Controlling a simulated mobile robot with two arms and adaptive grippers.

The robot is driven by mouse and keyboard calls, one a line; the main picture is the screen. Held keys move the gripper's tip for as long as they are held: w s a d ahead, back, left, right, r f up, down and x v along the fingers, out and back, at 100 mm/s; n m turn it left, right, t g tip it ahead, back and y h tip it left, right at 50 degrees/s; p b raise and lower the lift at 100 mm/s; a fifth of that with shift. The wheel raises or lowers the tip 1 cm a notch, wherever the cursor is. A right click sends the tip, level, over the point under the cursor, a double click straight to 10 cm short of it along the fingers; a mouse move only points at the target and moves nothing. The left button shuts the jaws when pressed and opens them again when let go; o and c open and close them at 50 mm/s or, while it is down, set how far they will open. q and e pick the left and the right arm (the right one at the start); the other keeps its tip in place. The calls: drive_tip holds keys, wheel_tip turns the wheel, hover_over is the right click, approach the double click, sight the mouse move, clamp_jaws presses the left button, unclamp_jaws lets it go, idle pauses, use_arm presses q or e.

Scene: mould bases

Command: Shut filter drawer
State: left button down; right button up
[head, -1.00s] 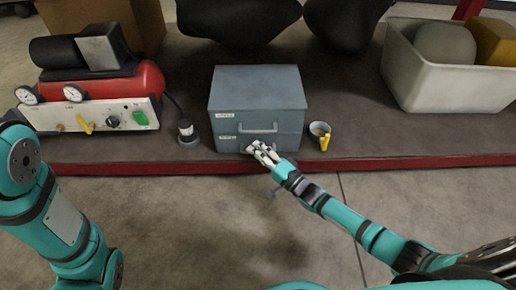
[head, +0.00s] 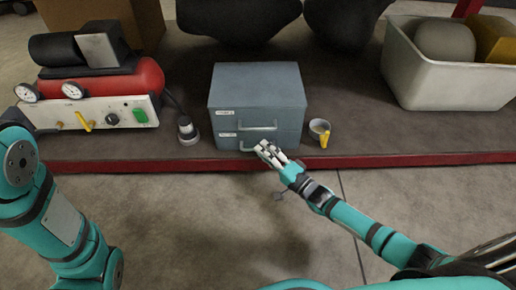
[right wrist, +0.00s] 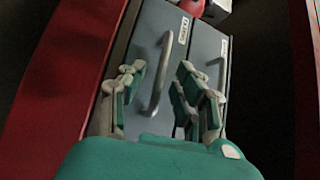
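A blue-grey cabinet (head: 257,88) stands on the low platform, with two stacked drawers, each with a bar handle and a small white label. The upper drawer handle (head: 258,127) is in plain sight. The lower drawer (head: 229,143) looks about flush with the upper one; the labels are too small to read. My right gripper (head: 267,149) is in front of the lower drawer and hides part of its handle. In the right wrist view its fingers (right wrist: 160,97) are spread and empty, with the lower handle (right wrist: 157,78) beyond the gap. My left gripper is out of view.
A grey cup with a yellow handle (head: 320,132) stands right of the cabinet. A white bin (head: 437,80) is at right. The platform's red edge (head: 400,160) runs below the cabinet.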

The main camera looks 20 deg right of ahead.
drive_tip(key=v, duration=0.9)
drive_tip(key=shift+s, duration=0.2)
drive_tip(key=shift+a+f, duration=0.1)
drive_tip(key=shift+a, duration=0.05)
